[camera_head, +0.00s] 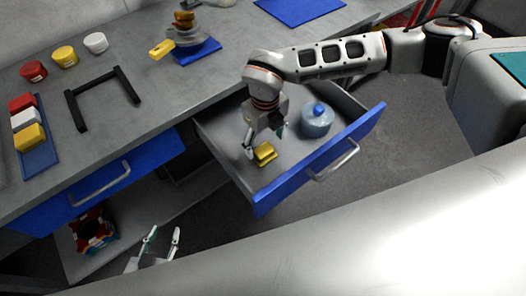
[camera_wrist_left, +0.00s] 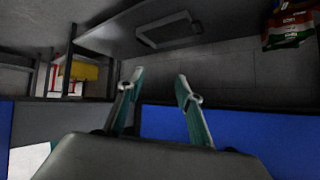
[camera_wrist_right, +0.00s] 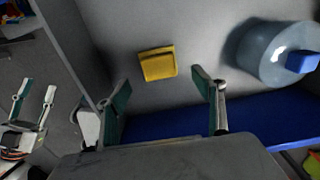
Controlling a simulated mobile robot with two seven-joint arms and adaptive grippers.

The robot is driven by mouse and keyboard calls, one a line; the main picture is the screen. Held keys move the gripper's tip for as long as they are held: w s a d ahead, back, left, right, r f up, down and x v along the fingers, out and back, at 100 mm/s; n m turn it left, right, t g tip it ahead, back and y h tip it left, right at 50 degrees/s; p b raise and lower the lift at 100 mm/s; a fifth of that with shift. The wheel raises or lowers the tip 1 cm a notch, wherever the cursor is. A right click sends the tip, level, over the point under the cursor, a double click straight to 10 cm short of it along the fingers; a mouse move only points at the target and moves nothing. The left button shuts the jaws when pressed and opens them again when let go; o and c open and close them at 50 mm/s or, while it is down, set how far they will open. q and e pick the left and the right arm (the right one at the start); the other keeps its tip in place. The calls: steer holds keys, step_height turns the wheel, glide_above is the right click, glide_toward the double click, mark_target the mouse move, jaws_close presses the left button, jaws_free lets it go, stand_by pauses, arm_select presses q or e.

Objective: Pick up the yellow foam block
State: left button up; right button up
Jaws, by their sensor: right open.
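A yellow foam block (camera_head: 265,153) lies on the floor of the open drawer. In the right wrist view the yellow block (camera_wrist_right: 157,63) lies ahead of and between the fingers, with bare drawer floor around it. My right gripper (camera_head: 265,141) is open and empty just above the block, pointing down into the drawer; its fingers also show in the right wrist view (camera_wrist_right: 161,85). I cannot tell the exact gap in height. My left gripper (camera_head: 162,238) is open and empty, low in front of the bench; its fingers show in the left wrist view (camera_wrist_left: 160,76).
The drawer's blue front (camera_head: 330,158) and walls surround the block. A blue-grey round container (camera_head: 317,120) with a blue knob stands beside it. On the bench are a blue tray (camera_head: 42,160) with red, white and yellow blocks, several jars, and a black frame (camera_head: 100,92).

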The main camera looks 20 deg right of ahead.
mark_target(264, 150)
steer(key=f, duration=0.5)
steer(key=shift+w+a+f+b, duration=0.1)
steer(key=shift+w+f+b, duration=0.15)
steer(key=shift+f+b, duration=0.15)
steer(key=shift+r, duration=0.1)
steer(key=c, duration=1.2)
